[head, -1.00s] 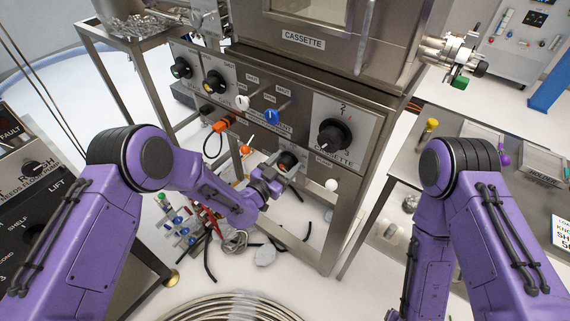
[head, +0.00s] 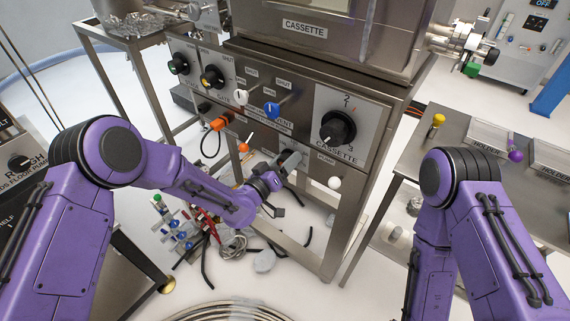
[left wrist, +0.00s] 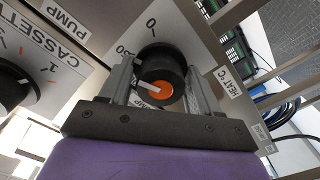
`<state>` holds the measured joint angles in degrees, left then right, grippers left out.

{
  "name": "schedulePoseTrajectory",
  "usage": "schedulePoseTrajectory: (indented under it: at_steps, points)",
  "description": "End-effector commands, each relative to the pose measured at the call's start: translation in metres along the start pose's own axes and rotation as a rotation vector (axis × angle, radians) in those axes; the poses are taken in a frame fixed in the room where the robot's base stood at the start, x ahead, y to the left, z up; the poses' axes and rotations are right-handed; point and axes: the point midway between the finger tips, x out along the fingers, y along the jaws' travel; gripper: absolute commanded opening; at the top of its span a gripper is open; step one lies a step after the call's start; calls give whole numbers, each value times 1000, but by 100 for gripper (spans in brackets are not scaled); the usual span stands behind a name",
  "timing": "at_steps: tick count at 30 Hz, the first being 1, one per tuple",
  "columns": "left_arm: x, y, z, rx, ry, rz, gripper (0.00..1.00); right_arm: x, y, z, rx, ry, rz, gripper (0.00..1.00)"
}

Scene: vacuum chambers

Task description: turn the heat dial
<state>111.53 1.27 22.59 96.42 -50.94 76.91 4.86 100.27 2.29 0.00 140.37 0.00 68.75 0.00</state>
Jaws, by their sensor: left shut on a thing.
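The heat dial (left wrist: 160,68) is a black round knob with an orange cap and a white pointer line, on a grey plate labelled HEAT-C (left wrist: 222,80) in the left wrist view. A 0 mark shows above it. The white line points left and slightly up in that view, away from the 0. My left gripper (left wrist: 158,82) is shut on the dial, one finger on each side. In the head view my left gripper (head: 289,160) reaches the lower front of the steel cabinet and hides the dial. My right arm stands at the right; its gripper is out of view.
The black CASSETTE knob (head: 338,127) sits above and right of my left gripper. A white ball knob (head: 334,183) and an orange ball knob (head: 243,147) are close by. Cables and hoses lie on the floor below. A steel table (head: 445,150) stands at right.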

Motion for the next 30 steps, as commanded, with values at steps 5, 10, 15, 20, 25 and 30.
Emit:
schedulePoseTrajectory:
  at_steps: [5,10,15,20,25,30]
  points:
    - [0,-1,1,-91,-1,-1,32,5,0,2,0,0,0,68]
    - [0,-1,1,-143,-2,-1,32,7,-1,3,0,0,0,68]
    - [0,-1,1,-168,-2,-1,32,7,-1,3,0,0,0,68]
    - [-1,-1,1,-173,-2,-1,32,7,-1,3,0,0,0,68]
    - [-1,-1,1,-172,-2,-2,32,7,-1,3,0,0,0,68]
    - [0,-1,1,-172,-2,-1,73,7,-1,3,0,0,0,68]
